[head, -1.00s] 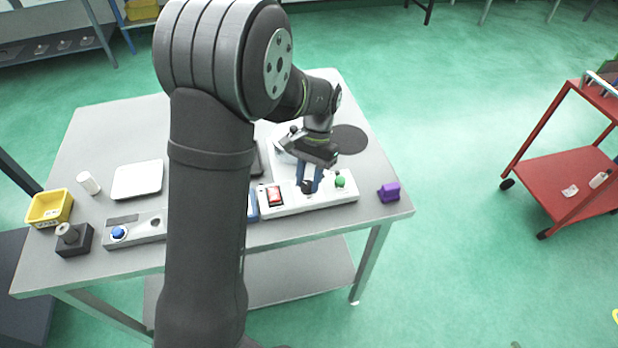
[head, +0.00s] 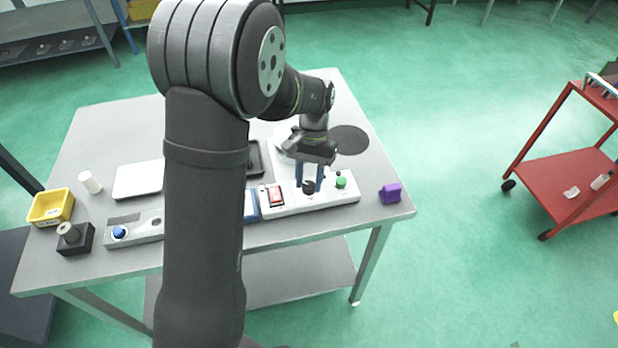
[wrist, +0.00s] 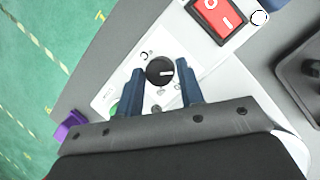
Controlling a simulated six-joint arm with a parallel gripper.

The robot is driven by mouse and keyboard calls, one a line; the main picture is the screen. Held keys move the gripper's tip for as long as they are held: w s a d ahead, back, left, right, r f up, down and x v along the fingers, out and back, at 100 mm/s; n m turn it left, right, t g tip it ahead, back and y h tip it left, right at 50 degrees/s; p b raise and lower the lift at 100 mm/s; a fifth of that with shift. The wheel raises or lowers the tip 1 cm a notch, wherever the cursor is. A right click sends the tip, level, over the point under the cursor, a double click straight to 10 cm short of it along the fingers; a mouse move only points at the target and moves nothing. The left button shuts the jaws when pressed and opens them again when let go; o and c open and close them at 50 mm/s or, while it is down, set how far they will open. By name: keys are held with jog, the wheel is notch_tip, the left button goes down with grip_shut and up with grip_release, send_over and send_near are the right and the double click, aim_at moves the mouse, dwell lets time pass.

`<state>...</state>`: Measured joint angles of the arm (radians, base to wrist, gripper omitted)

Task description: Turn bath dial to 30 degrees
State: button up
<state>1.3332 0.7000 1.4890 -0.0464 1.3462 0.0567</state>
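The bath dial is a round black knob (wrist: 160,71) with a white pointer line, on a white panel (head: 327,196). It also shows in the head view (head: 309,187), in front of and below my gripper. My gripper (wrist: 160,70) is open, its two blue fingers apart, one on each side of the dial in the wrist view. It also shows above the panel in the head view (head: 310,178). I cannot tell whether the fingertips touch the dial. The pointer points to the right in the wrist view. The scale marks are too small to read.
A red rocker switch (head: 275,195) and a green button (head: 341,182) flank the dial. A purple block (head: 390,193) sits at the table's right edge. A blue-button box (head: 135,230), a white slab (head: 138,180) and a yellow bin (head: 50,207) lie left.

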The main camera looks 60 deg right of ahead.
jog(key=shift+o, duration=1.2)
jog(key=v, duration=1.7)
jog(key=shift+r, duration=0.25)
jog(key=shift+f, duration=0.1)
jog(key=x, duration=1.7)
jog(key=shift+f, duration=0.2)
